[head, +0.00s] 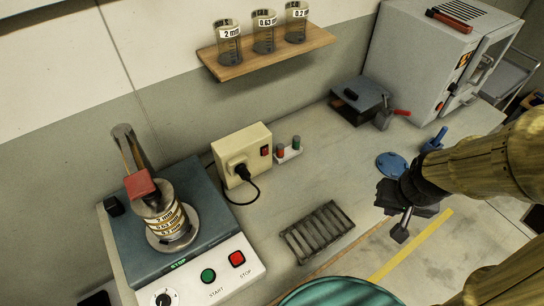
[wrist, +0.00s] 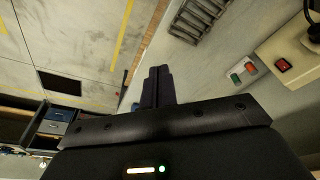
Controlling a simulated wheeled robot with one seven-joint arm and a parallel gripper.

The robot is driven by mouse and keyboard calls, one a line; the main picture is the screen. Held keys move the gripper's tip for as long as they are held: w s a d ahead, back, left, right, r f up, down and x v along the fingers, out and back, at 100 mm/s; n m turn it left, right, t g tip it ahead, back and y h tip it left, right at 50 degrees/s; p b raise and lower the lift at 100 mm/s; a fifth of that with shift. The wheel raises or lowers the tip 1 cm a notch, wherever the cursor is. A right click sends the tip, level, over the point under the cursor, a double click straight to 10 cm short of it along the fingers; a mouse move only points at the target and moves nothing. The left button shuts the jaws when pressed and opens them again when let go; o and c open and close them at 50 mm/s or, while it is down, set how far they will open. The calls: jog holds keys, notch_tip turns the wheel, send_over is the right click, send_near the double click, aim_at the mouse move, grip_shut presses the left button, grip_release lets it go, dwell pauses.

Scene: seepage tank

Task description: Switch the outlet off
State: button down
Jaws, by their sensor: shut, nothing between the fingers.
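The outlet (head: 241,152) is a cream box standing on the bench against the wall. A black plug (head: 241,171) with a cable sits in its front. A small red rocker switch (head: 265,150) is at the right of its front face. In the wrist view the outlet (wrist: 290,45) is at the upper right, with the red switch (wrist: 283,65) visible; I cannot tell which way the rocker is tipped. My gripper (head: 400,236) is shut and empty, right of the outlet and well apart from it. Its closed fingers (wrist: 157,84) show in the wrist view.
A small holder with a red and a green piece (head: 288,151) stands just right of the outlet. A sieve shaker (head: 170,232) stands at left, a grey rack (head: 317,231) lies in front. A shelf with beakers (head: 266,54) hangs above. An oven (head: 430,55) is at right.

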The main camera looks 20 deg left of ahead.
aim_at(266, 154)
jog(key=w+a+f+n+t+y+b, duration=0.3)
jog(key=w+a+f+n+t+b, duration=0.3)
jog(key=w+a+f, duration=0.45)
jog(key=a+f+n+y+b, duration=0.2)
jog(key=a+n+y+b, duration=0.2)
jog(key=a, duration=0.9)
jog(key=y+b, duration=0.1)
jog(key=y, duration=0.2)
jog(key=shift+w+a+y, duration=0.2)
jog(key=shift+w+y, duration=0.05)
jog(key=shift+y, duration=0.05)
jog(key=p+x, duration=0.3)
jog(key=x, duration=1.1)
jog(key=shift+w+r+p, duration=0.1)
jog(key=shift+r+p, duration=0.05)
jog(key=shift+p, duration=0.2)
